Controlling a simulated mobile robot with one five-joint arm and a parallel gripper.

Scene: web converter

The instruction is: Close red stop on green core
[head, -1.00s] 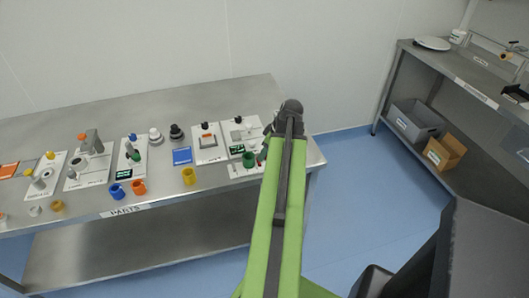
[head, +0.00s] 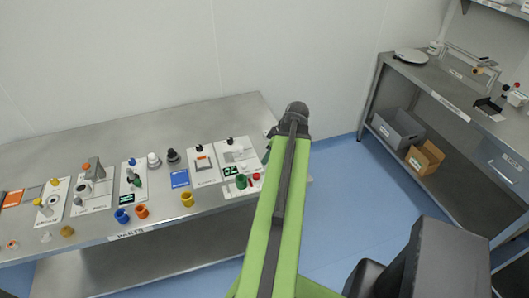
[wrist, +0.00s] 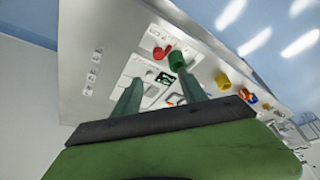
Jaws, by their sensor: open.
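The green core (head: 241,181) stands on a white plate near the right end of the bench in the head view. A small red piece (head: 256,176), likely the red stop, is just right of it. In the wrist view the green core (wrist: 177,62) and the red piece (wrist: 160,53) sit close together beyond the fingers; I cannot tell whether they touch. My gripper (wrist: 159,78) is open, its two green fingers apart with nothing held between them. In the head view my arm hides most of the gripper.
The steel bench (head: 215,108) holds several fixtures and coloured cores, including a yellow core (head: 187,199), an orange core (head: 142,211) and a blue core (head: 121,215). A shelf unit with a grey bin (head: 398,130) and a cardboard box (head: 425,157) stands at right. Blue floor lies between.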

